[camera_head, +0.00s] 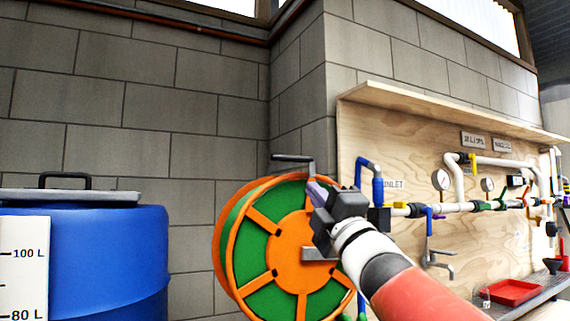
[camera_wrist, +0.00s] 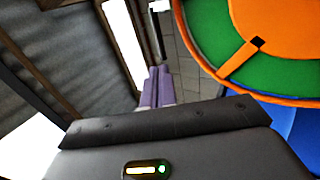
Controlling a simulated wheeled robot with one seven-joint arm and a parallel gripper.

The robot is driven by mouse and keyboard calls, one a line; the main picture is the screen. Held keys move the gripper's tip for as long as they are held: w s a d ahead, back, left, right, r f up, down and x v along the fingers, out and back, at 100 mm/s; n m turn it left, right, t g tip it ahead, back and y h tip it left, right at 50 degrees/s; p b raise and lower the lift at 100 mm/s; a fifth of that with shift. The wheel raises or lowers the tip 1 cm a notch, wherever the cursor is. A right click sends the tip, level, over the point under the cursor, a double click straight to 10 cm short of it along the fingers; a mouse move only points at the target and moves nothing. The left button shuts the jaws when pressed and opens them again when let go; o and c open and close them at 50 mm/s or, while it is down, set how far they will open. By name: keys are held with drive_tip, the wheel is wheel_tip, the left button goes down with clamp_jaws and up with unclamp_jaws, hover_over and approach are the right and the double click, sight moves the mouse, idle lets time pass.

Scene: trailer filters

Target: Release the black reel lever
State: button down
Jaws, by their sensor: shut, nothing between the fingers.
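The orange and green hose reel (camera_head: 288,250) stands in the middle of the head view, against the block wall. A dark lever with a horizontal grip (camera_head: 292,158) and a grey upright arm shows at the top of the reel. My gripper (camera_head: 316,190) is in front of the reel's upper right rim, just below the lever. Its purple fingers are together and empty, apart from the grip in the picture; the depth gap is unclear. In the wrist view my gripper (camera_wrist: 157,72) points up the frame, with the reel (camera_wrist: 265,45) at upper right.
A blue barrel (camera_head: 110,255) with a grey lid and a litre scale stands at left. A plywood panel (camera_head: 400,150) with pipes, gauges and valves is at right. A red tray (camera_head: 512,292) lies on a shelf below it. Wall space above the reel is clear.

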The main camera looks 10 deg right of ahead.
sight(288, 160)
drive_tip(key=p+x, duration=0.3)
drive_tip(key=x, duration=0.7)
drive_tip(key=shift+w+a+r, duration=0.1)
drive_tip(key=shift+w, duration=0.15)
